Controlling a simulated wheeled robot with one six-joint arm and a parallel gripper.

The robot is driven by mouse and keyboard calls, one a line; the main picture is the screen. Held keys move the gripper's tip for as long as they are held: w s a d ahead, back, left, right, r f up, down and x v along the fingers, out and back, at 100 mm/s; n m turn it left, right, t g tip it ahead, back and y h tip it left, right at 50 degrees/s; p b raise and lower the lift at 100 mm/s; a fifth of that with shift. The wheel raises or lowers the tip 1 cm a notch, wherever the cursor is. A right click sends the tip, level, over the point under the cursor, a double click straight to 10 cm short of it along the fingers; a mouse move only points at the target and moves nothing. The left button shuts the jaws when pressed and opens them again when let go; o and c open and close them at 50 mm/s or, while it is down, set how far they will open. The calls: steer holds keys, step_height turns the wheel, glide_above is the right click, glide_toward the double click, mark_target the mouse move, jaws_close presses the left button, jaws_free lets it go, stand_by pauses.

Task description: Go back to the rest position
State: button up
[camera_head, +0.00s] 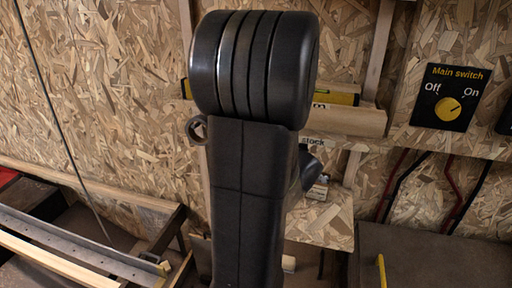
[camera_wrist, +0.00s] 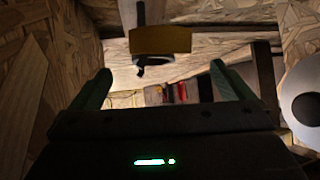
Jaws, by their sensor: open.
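My gripper (camera_wrist: 160,68) shows in the wrist view as two green fingers spread wide apart, with nothing between them. Beyond the fingertips, a yellow round piece (camera_wrist: 160,40) with a dark underside and a thin rod above it stands in front of a wooden board. It appears apart from both fingers. In the head view my dark arm rises upright through the middle and covers part of the wall; my gripper is hidden there.
A black main switch panel (camera_head: 450,97) with a yellow knob is on the chipboard wall at right. A yellow level (camera_head: 340,95) lies on a wooden ledge behind my arm. Red and black cables (camera_head: 452,195) hang at right. A metal-edged rail (camera_head: 75,247) runs at lower left.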

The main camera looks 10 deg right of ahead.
steer(key=shift+v, duration=1.75)
steer(key=shift+w+a, duration=0.1)
steer(key=b+x, duration=0.1)
steer(key=x, duration=1.2)
steer(key=shift+w+a, duration=0.1)
steer(key=shift+w, duration=0.05)
steer(key=shift+w+a, duration=0.1)
steer(key=shift+w, duration=0.05)
steer(key=shift+r, duration=0.1)
